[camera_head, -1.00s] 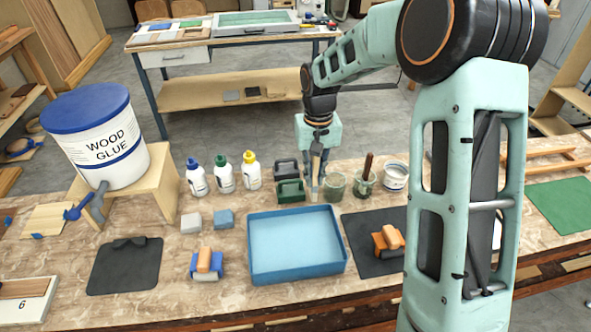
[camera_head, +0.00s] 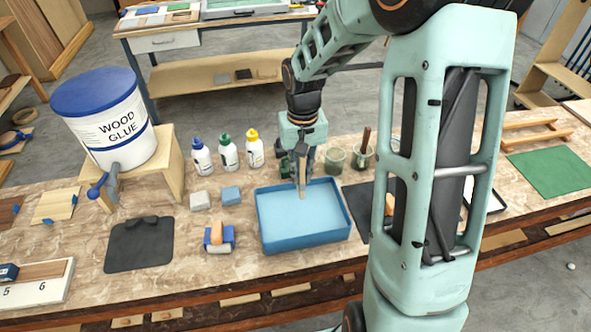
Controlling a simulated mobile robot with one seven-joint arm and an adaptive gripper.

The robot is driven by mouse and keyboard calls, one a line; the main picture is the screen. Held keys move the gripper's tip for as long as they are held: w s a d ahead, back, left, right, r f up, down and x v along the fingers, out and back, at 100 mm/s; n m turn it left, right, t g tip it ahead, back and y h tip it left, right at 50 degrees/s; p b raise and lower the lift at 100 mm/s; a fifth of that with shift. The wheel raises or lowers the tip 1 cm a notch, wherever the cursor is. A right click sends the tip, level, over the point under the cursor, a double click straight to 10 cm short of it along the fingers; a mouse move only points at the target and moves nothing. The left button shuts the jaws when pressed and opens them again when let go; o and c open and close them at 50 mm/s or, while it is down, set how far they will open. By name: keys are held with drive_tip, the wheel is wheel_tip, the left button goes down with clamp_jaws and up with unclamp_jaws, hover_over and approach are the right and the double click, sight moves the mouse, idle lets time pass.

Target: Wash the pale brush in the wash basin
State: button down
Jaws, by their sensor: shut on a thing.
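The wash basin (camera_head: 271,236) is a shallow blue tray with a light blue inside, on the workbench at the middle. My gripper (camera_head: 302,166) is above the back of the basin, shut on the pale brush (camera_head: 302,180). The brush points down, with its lower end over or in the basin. I cannot tell if it touches the bottom. The gripper's fingers hide the upper part of the brush.
Several bottles, including a yellow-capped one (camera_head: 255,148), stand behind the basin. Jars, one with a dark brush (camera_head: 364,142), stand to the back right. A blue-and-orange roller (camera_head: 217,238) lies left. A glue bucket (camera_head: 104,120) stands on a wooden stand (camera_head: 171,165).

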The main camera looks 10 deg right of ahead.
wheel_tip(320, 180, down, 11)
drive_tip(key=b, duration=0.8)
drive_tip(key=shift+r, duration=0.15)
drive_tip(key=d, duration=0.3)
drive_tip(key=shift+p, duration=0.3)
idle(0.4)
drive_tip(key=shift+a+b, duration=0.65)
drive_tip(key=shift+a, duration=2.3)
drive_tip(key=d, duration=0.6)
drive_tip(key=shift+p, duration=0.4)
